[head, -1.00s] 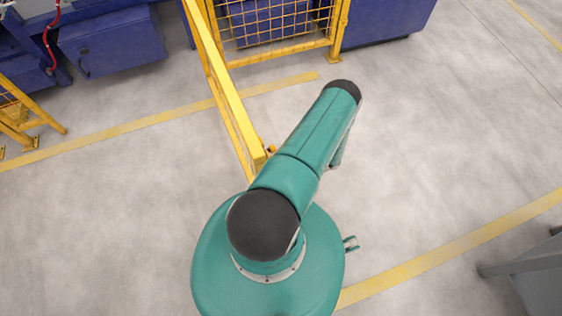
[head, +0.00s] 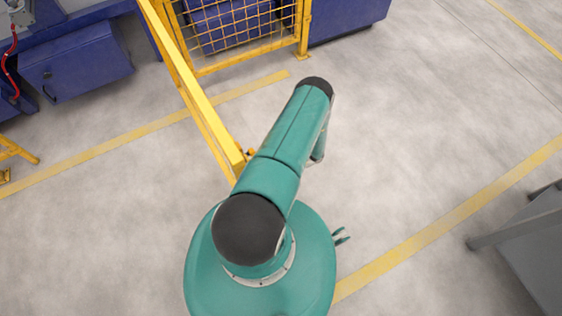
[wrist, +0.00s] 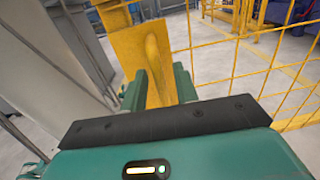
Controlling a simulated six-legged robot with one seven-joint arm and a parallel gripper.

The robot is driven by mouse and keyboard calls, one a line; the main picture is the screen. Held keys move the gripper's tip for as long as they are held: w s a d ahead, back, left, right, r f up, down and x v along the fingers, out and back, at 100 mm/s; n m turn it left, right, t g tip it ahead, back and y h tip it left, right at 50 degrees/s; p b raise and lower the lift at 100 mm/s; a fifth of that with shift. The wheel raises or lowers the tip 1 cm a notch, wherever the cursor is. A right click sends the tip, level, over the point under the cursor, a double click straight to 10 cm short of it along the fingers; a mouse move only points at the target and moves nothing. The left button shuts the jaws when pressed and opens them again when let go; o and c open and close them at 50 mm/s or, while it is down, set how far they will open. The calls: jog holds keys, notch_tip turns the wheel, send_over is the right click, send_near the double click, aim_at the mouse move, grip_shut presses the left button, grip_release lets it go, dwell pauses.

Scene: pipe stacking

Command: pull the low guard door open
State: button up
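The low guard door (head: 205,110) is a yellow frame that stands swung out from the fence, across the floor toward me. Its near end is hidden behind my arm in the head view. In the wrist view the yellow end plate (wrist: 128,50) of the door fills the upper middle, with a curved yellow handle (wrist: 155,55) on it. The two teal fingers of my gripper (wrist: 160,88) are on either side of the handle's lower part and look closed on it. Their tips are partly hidden against the plate. The gripper does not show clearly in the head view.
A yellow mesh fence panel (head: 245,30) and blue machine cabinets (head: 75,65) stand at the back. A grey metal stand (head: 520,235) is at the right edge. The grey floor (head: 420,130) between, with yellow lines, is clear.

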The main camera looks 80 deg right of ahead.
jog(key=v, duration=1.2)
jog(key=shift+d, duration=0.1)
